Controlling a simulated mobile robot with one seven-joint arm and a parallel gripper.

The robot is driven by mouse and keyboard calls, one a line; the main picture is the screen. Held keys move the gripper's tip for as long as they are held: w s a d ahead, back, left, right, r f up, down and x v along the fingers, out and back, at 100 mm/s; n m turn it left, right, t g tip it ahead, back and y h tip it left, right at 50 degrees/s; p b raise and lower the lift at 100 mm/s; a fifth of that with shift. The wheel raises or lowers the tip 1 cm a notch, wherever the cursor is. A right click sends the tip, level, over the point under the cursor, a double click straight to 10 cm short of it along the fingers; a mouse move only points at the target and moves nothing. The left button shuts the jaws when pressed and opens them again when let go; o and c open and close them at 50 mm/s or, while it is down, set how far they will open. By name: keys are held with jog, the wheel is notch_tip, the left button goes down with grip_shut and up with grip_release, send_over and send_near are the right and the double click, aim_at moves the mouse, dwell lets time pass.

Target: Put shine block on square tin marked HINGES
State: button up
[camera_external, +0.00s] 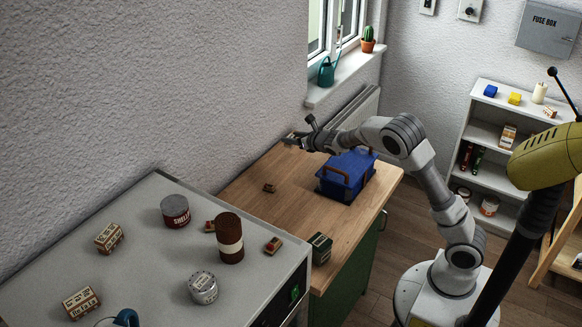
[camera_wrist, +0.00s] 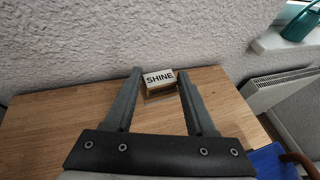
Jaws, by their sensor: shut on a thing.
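The shine block (camera_wrist: 158,79) is a small block with a white face reading SHINE and a brownish lower part. In the wrist view it sits between the tips of my gripper (camera_wrist: 159,76), which is shut on it. In the external view, my gripper (camera_external: 293,139) is at the far left edge of the wooden bench, by the wall. I cannot tell if the block is clear of the bench top. No HINGES label can be read.
A blue toolbox (camera_external: 347,174) stands on the wooden bench (camera_external: 238,191) beside my arm. A small brown block (camera_external: 269,188) lies nearby.

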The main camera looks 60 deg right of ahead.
jog(key=s+a+r+n+g+y+b, duration=0.1)
jog(key=s+a+r+n+y+b, duration=0.5)
jog(key=s+a+n+y, duration=0.4)
jog(key=s+a+f+n+g+y+b, duration=0.2)
jog(key=s+a+n+g+y, duration=0.15)
jog(key=s, duration=0.75)
jog(key=s+a+f+n+g+y+b, duration=0.1)
jog(key=s+a+n+g+y, duration=0.2)
jog(key=s, duration=0.8)
jog(key=b, duration=0.1)
send_over(324, 239)
jog(key=shift+n, duration=0.25)
notch_tip(324, 239, down, 7)
jog(key=shift+r, duration=0.1)
jog(key=shift+f+b, duration=0.45)
jog(key=shift+f, duration=1.55)
jog(key=shift+f+b, duration=0.2)
jog(key=shift+b, duration=0.1)
jog(key=o, duration=1.3)
jog(key=shift+o, duration=0.2)
jog(key=shift+r, duration=0.15)
